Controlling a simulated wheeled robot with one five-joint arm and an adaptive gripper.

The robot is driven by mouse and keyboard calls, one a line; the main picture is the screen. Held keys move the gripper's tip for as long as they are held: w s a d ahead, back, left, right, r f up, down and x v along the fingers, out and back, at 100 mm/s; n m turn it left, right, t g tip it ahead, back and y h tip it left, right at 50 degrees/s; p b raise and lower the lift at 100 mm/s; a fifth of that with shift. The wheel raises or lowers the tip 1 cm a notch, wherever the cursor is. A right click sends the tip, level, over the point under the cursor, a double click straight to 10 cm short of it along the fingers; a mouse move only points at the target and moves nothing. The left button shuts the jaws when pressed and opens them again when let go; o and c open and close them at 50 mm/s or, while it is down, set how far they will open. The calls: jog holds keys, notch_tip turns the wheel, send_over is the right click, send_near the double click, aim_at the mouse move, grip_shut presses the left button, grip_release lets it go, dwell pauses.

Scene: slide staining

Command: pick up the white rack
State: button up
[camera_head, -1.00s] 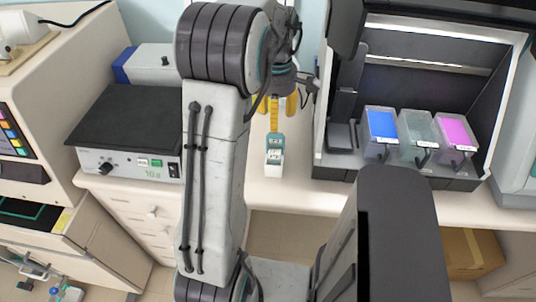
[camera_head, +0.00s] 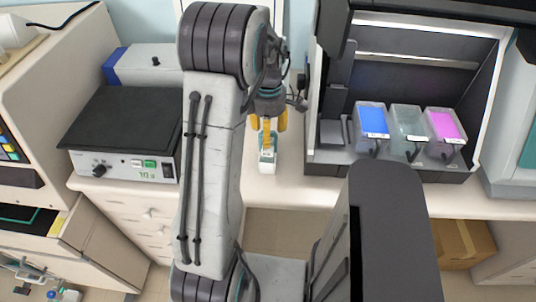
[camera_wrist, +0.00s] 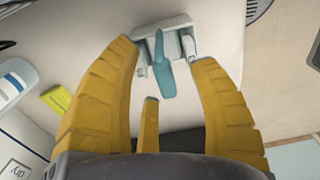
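The white rack (camera_head: 267,169) stands on the pale bench, just right of the black-topped instrument in the head view. A teal handle rises from it. In the wrist view the white rack (camera_wrist: 187,42) is near the top, with its teal handle (camera_wrist: 162,72) pointing toward me. My gripper (camera_head: 268,130) is right above and behind the rack, and its yellow fingers hide part of the handle in the head view. In the wrist view my gripper (camera_wrist: 163,58) is open, its fingers spread on either side of the handle. I see no grip on it.
A black-topped instrument (camera_head: 125,125) stands to the left. A dark staining station (camera_head: 330,157) with blue, clear and pink jars stands close on the right. In the wrist view a bottle (camera_wrist: 14,78) and a yellow block (camera_wrist: 56,99) lie left.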

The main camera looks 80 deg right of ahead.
grip_shut()
dwell(0.3)
jog(key=shift+r, duration=0.15)
